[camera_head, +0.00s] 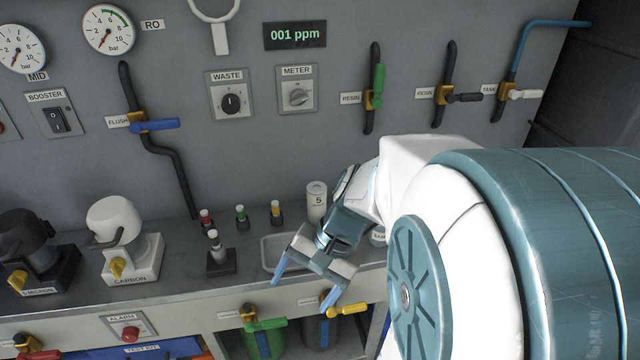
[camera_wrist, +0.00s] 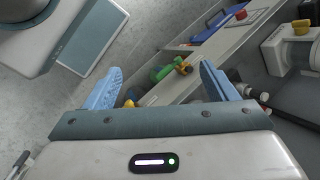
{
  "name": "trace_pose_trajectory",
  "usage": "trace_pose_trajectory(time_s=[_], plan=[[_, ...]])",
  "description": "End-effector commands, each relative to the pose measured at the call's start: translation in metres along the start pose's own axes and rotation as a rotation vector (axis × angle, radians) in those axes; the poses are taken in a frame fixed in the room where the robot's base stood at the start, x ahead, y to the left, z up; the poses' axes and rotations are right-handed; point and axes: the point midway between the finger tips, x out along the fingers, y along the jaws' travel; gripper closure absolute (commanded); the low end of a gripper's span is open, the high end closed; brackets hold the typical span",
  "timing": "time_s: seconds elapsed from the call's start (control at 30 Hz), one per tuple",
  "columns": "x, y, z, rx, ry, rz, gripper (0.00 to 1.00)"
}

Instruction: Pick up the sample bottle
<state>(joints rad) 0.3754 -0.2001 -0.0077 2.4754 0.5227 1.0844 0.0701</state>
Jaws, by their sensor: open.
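A small pale round item with a label starting "SAM" (camera_head: 378,237) stands on the counter at the right, mostly hidden behind my arm. It may be the sample bottle, but I cannot read the whole label. My gripper (camera_head: 304,286) is open and empty, its blue fingers apart and pointing down near the counter's front edge, left of that item. In the wrist view my gripper (camera_wrist: 160,70) frames the cabinet front and floor between its fingers. I cannot make out the sample bottle there.
A shallow tray (camera_head: 270,255) lies behind my gripper.

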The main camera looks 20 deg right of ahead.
Motion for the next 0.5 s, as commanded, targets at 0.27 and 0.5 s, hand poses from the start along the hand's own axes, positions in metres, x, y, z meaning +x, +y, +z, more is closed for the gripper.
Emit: trace_pose_trajectory(time_s=[0.27,0.5], plan=[[0.022,0.011,-0.083,0.664,-0.237,-0.516,0.21],[-0.001,0.072,-0.187,1.134,-0.325,-1.077,0.21]])
